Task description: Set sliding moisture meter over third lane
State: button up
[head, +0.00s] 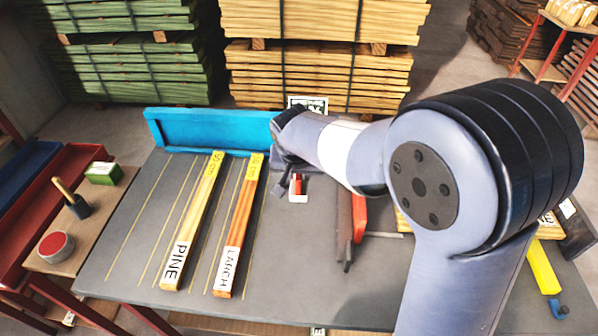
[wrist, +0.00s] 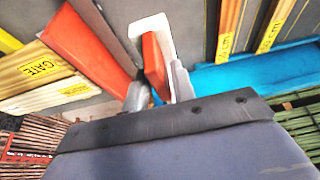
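A small red block with a white part, which looks like the moisture meter (head: 296,186), sits on the grey table (head: 130,240) right of the larch strip. In the wrist view, its red body (wrist: 154,62) lies between the fingers of my gripper (wrist: 158,90), over the white part. I cannot tell whether the fingers press on it. Thin yellow lines mark lanes on the table. The pine strip (head: 192,225) and larch strip (head: 238,228) lie along them to the left. My arm hides much of the table's right side.
A red bar (head: 358,218) and a dark bar (head: 344,222) lie right of the meter. A side shelf at left holds a green box (head: 103,173) and a red tin (head: 55,246). Lumber stacks (head: 320,75) stand behind.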

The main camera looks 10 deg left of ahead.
grip_shut()
dwell(0.3)
jog(key=s+a, duration=0.1)
jog(key=a, duration=1.6)
jog(key=shift+b, duration=0.3)
jog(key=shift+o, duration=1.3)
grip_release()
jog(key=b+v, duration=0.1)
jog(key=v, duration=0.9)
jog(key=shift+r, duration=0.4)
jog(key=shift+s+f, duration=0.1)
